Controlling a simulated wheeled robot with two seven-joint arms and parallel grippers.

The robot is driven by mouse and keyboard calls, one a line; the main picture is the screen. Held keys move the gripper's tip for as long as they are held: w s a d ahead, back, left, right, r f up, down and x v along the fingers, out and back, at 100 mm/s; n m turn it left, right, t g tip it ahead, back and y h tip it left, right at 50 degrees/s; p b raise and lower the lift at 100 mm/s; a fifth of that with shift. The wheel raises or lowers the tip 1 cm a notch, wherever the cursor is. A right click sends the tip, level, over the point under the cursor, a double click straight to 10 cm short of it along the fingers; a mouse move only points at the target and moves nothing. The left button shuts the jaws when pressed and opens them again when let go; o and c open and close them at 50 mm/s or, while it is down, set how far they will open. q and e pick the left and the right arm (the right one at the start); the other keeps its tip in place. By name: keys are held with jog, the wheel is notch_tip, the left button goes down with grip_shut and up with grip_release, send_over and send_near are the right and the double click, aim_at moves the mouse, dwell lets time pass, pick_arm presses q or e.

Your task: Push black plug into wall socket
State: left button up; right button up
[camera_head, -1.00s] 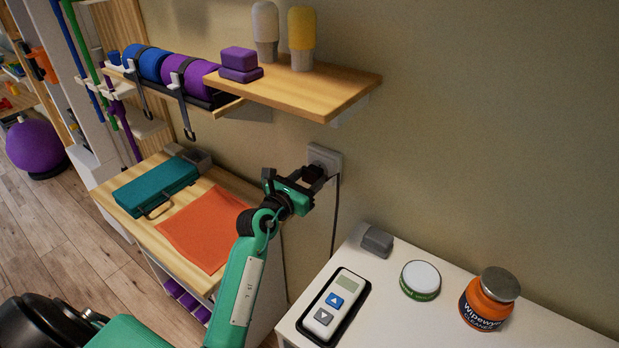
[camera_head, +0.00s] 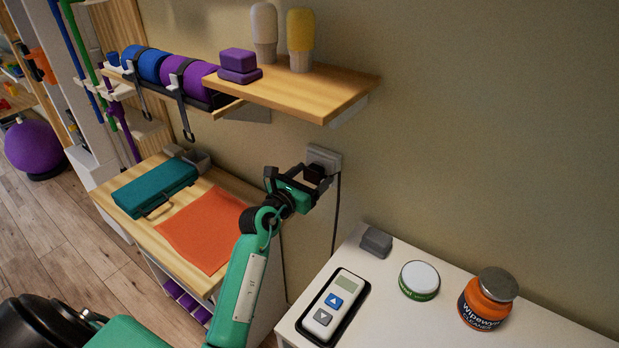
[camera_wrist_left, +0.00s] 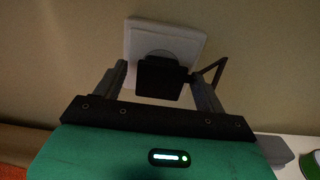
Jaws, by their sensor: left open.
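The black plug (camera_head: 314,173) is at the face of the white wall socket (camera_head: 327,157), with its cord (camera_head: 337,215) hanging down the wall. In the left wrist view the plug (camera_wrist_left: 161,78) covers the lower middle of the socket (camera_wrist_left: 180,42). I cannot tell how deep it sits. My left gripper (camera_head: 300,175) is at the plug; in the wrist view its fingers (camera_wrist_left: 160,85) are open on either side, with gaps between them and the plug. My right gripper is not in view.
A wooden shelf (camera_head: 335,105) juts from the wall above the socket. Below stand a wooden cabinet with an orange cloth (camera_head: 206,228) and teal case (camera_head: 155,188), and a white table (camera_head: 400,325) with a remote (camera_head: 335,305), a tub (camera_head: 419,280) and an orange jar (camera_head: 487,300).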

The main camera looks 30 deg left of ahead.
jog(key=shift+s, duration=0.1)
pick_arm(q)
jog(key=s+a+b, duration=0.2)
jog(key=s, duration=1.1)
jog(key=shift+s, duration=0.35)
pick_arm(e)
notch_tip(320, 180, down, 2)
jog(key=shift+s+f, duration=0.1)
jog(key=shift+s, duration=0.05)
